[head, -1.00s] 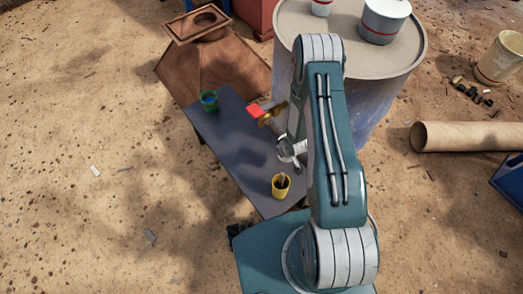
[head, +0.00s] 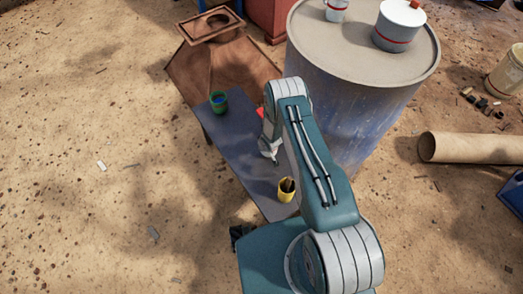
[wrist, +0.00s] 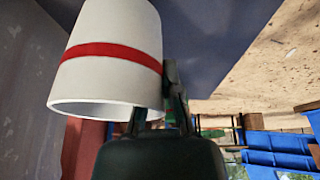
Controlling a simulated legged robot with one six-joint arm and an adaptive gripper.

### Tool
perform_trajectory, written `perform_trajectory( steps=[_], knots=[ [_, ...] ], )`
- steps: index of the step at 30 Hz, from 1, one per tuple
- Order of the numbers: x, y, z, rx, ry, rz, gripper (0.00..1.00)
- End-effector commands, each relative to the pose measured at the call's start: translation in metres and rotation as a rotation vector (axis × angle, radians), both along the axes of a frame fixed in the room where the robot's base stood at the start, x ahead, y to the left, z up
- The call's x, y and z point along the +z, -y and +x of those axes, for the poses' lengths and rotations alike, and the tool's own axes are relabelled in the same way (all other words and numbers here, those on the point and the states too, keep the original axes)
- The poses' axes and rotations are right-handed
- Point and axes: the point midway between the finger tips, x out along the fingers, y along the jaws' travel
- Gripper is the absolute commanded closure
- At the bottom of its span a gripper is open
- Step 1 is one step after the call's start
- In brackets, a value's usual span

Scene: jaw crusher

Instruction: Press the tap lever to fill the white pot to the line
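In the wrist view, which is upside down, a white tapered vessel (wrist: 112,48) with a red band is close by, its open rim toward the picture's bottom. My gripper (wrist: 157,108) is beside it, one dark finger over the wall near the rim and the other at its right side. Whether the fingers hold anything is unclear. In the head view my gripper (head: 272,158) is low over the dark table, partly hidden by my arm. Only a small red piece of the tap lever (head: 260,112) shows beside the arm. I cannot make out the near vessel there.
A large drum (head: 340,85) to the right carries a lidded white pot (head: 397,27) and a white mug (head: 337,10). A tube (head: 470,147) lies right.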

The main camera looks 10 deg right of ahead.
Motion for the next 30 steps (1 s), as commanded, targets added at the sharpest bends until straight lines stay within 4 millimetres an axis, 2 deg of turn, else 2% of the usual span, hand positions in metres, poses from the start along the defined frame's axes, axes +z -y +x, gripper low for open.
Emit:
perform_trajectory(
  steps=[8,17,18,20,30],
  knots=[
    [-0.032,-0.002,0.003,0.000,0.000,0.000,1.00],
    [-0.035,-0.002,0.003,0.001,0.000,0.000,1.00],
    [-0.035,-0.002,0.003,0.000,-0.001,0.000,0.82],
    [-0.035,-0.002,0.003,0.000,-0.001,0.000,0.57],
    [-0.035,-0.002,0.003,0.000,-0.001,0.000,0.57]
  ],
)
